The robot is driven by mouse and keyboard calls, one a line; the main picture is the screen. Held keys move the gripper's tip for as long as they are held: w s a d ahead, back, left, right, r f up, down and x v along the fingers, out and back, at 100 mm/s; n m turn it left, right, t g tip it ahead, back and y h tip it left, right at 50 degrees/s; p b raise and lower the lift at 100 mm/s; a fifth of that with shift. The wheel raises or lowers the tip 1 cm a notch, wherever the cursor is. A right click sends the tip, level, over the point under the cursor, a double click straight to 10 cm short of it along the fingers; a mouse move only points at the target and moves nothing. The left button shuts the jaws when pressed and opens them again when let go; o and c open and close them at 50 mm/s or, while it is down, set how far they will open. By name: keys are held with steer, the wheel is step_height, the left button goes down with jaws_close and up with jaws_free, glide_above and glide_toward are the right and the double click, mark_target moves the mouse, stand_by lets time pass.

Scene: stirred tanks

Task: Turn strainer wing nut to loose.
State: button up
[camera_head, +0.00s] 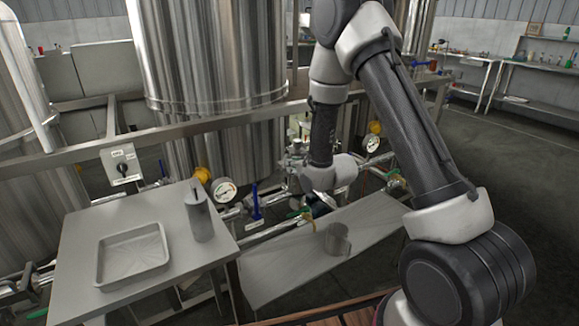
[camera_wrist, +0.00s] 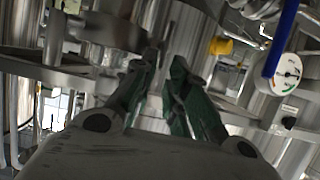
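I cannot make out the strainer wing nut for certain in either view. My gripper (camera_wrist: 164,62) points in among the pipework. Its two dark green fingers stand apart with a narrow gap between them, and I see nothing clearly held. In the head view my gripper (camera_head: 308,211) is low in front of the middle tank, mostly hidden by my own wrist. A small brass-coloured part (camera_head: 308,221) shows right beside the fingers; I cannot tell whether they touch it.
A steel cup (camera_head: 337,240) stands on the low sloping-looking bench (camera_head: 285,268) below my gripper. A pressure gauge (camera_head: 224,190) and a blue-handled valve (camera_head: 255,203) are to the left. A side table (camera_head: 75,262) holds a tray (camera_head: 133,279) and a metal canister (camera_head: 199,216).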

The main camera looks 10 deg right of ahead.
steer(key=x, duration=0.3)
steer(key=shift+w+a+f, duration=0.1)
steer(key=shift+w+f, duration=0.1)
steer(key=shift+w, duration=0.05)
steer(key=shift+c, duration=0.4)
jaws_close()
